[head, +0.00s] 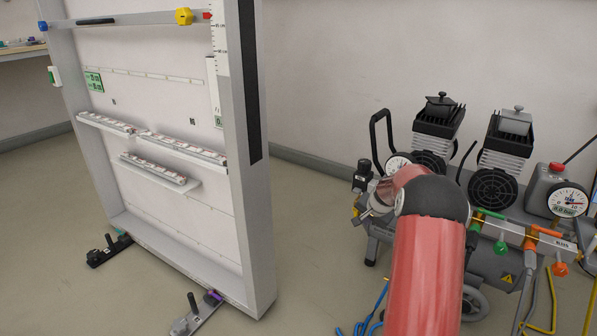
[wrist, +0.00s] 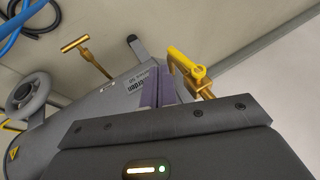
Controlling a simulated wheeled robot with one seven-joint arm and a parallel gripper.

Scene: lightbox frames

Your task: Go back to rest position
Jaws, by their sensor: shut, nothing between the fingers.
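My gripper (wrist: 158,90) shows in the wrist view as two purple-grey fingers close together in the middle. It is shut, with nothing visible between the fingers. The grey tank of the compressor (wrist: 105,105) lies behind it, with a yellow valve (wrist: 187,68) just right of the fingertips. I cannot tell whether the fingers touch the tank. In the head view my red arm reaches up in front of the compressor (head: 490,255), and I cannot clearly make out the gripper there.
A tall light frame (head: 262,220) with shelves stands at the left on feet (head: 195,318). Blue hoses (head: 365,325) and yellow hoses (head: 550,300) lie around the compressor. Open floor (head: 320,240) lies between frame and compressor. A gauge (head: 567,201) sits at the right.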

